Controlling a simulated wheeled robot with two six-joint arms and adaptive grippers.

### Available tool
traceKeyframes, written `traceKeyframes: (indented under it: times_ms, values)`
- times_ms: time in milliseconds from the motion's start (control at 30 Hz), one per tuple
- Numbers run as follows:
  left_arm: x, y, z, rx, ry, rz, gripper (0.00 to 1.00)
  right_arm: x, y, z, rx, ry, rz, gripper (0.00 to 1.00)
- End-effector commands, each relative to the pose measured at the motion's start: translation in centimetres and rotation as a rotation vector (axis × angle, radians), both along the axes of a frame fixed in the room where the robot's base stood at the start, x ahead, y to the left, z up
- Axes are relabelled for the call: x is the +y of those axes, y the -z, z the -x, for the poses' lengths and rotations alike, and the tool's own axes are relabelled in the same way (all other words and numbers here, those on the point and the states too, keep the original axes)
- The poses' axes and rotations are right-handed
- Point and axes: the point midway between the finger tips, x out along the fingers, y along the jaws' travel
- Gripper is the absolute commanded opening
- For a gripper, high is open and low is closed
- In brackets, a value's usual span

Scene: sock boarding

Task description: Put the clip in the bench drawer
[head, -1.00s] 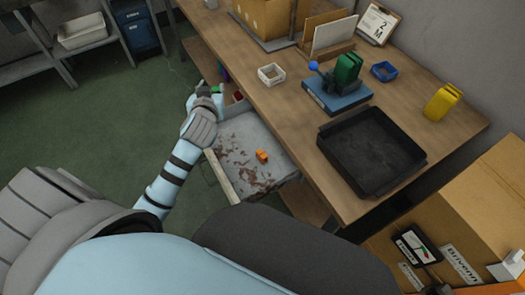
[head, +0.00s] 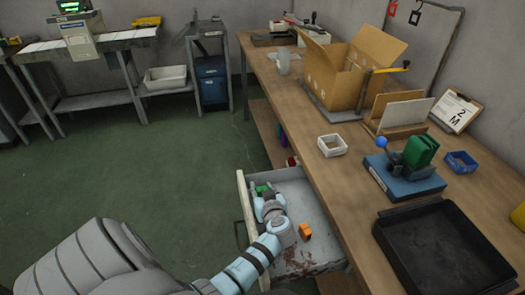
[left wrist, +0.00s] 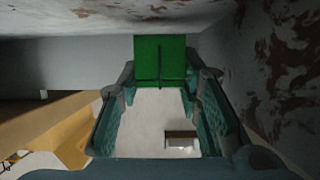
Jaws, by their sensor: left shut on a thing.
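The bench drawer (head: 243,215) is pulled out from under the left side of the bench. My left gripper (head: 262,189) is at the far end of the drawer, over or inside it; its exact height is hard to tell. It is shut on a small green piece, which I take for the clip (head: 261,187). In the left wrist view the green clip (left wrist: 160,60) is flat-faced and sits between the fingertips (left wrist: 160,75), with pale drawer surfaces around. An orange piece (head: 305,232) lies in the drawer beside my left wrist. My right gripper is out of view.
The wooden bench (head: 290,110) overhangs the drawer on the right. On it are a white bin (head: 332,145), a blue fixture (head: 405,178) with a green block, a black tray (head: 445,250) and an open cardboard box (head: 345,70). The green floor (head: 180,160) to the left is clear.

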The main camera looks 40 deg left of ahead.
Motion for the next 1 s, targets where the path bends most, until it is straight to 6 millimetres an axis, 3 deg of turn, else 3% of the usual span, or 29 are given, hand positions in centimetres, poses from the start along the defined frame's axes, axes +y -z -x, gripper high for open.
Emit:
traceKeyframes:
  times_ms: [67,333,367,400,700,1000]
  values:
    - [0.0,1.4,0.0,0.001,0.001,0.001,0.2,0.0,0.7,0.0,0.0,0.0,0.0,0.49]
    - [0.0,1.4,0.0,0.0,0.001,0.002,0.2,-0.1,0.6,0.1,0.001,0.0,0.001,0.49]
    - [0.0,1.3,0.0,0.0,0.001,0.002,0.37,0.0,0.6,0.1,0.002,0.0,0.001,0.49]
    - [0.0,1.3,0.0,0.0,0.001,0.002,0.4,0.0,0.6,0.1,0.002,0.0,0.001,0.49]
    - [-0.1,1.1,0.0,-0.001,0.001,0.002,0.4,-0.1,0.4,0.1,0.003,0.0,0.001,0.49]
    - [-4.5,-1.0,3.1,-0.001,0.001,0.004,0.4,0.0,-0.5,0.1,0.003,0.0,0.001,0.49]
